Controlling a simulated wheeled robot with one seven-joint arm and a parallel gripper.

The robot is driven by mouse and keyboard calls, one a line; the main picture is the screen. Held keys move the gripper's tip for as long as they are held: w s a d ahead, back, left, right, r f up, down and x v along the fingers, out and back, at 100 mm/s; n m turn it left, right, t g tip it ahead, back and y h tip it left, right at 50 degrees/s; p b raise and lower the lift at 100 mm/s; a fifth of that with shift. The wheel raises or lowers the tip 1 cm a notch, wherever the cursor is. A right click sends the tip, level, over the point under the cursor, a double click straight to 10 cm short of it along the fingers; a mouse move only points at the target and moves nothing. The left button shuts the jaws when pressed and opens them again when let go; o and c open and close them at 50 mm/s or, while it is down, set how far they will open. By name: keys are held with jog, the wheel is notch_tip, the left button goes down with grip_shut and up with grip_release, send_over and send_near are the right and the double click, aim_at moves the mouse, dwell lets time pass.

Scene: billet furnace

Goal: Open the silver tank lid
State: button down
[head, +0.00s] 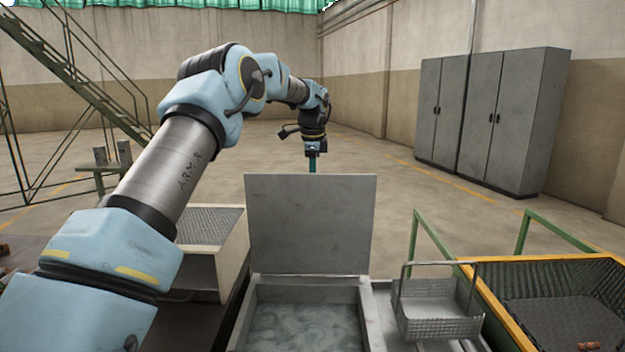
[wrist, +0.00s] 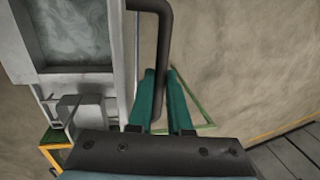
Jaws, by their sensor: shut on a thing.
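The silver tank lid (head: 311,222) stands upright at the back of the tank (head: 250,322) in the head view, leaving the tank open with cloudy grey liquid (head: 306,327) inside. In the wrist view the lid shows edge-on (wrist: 119,60), with its dark bar handle (wrist: 164,40) on the side away from the tank opening. My gripper (wrist: 163,85) has its two teal fingers shut around the handle. In the head view my gripper (head: 313,163) is behind the lid's top edge, and its fingertips and the handle are hidden by the lid.
A wire basket (head: 438,307) sits right of the tank. A yellow-rimmed bin (head: 545,260) with green rails is farther right. A pale box with a mesh top (head: 208,225) stands to the left. Grey cabinets (head: 490,115) and stairs (head: 75,75) are farther back; floor behind the lid is clear.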

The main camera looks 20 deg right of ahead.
jog(key=shift+w+d+f, duration=0.1)
jog(key=shift+w+d, duration=0.05)
jog(key=shift+w, duration=0.4)
jog(key=c, duration=0.8)
grip_release()
jog(key=shift+c, duration=0.2)
jog(key=shift+d, duration=0.1)
notch_tip(320, 180, up, 11)
jog(key=s+a+b, duration=0.1)
jog(key=s, duration=0.1)
jog(key=shift+f, duration=0.15)
